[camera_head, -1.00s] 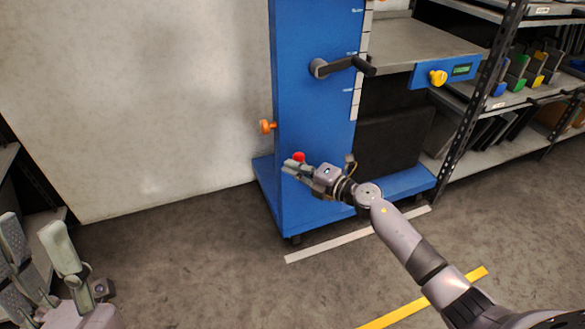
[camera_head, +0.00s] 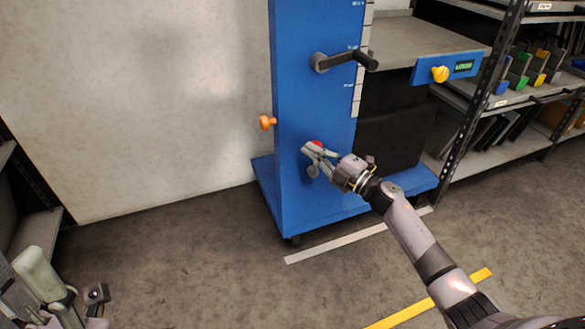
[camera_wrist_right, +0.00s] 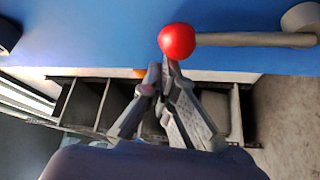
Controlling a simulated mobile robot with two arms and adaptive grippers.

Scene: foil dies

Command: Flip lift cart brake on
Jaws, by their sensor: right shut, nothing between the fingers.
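The blue lift cart (camera_head: 300,60) stands against the wall. Its brake lever has a red ball knob (camera_head: 317,144), which shows low on the blue column, partly hidden behind my right gripper (camera_head: 309,155). In the right wrist view the red knob (camera_wrist_right: 177,41) sits on a grey lever arm (camera_wrist_right: 250,40) running right to a round grey pivot (camera_wrist_right: 302,18). The shut, empty fingertips of my right gripper (camera_wrist_right: 163,68) are right at the knob, appearing to touch it. My left gripper (camera_head: 38,272) is cut off at the lower left.
A black-handled crank (camera_head: 345,62) sticks out higher on the column. An orange knob (camera_head: 267,122) is on its left side and a yellow knob (camera_head: 440,74) on the right panel. Shelving (camera_head: 480,110) stands at right.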

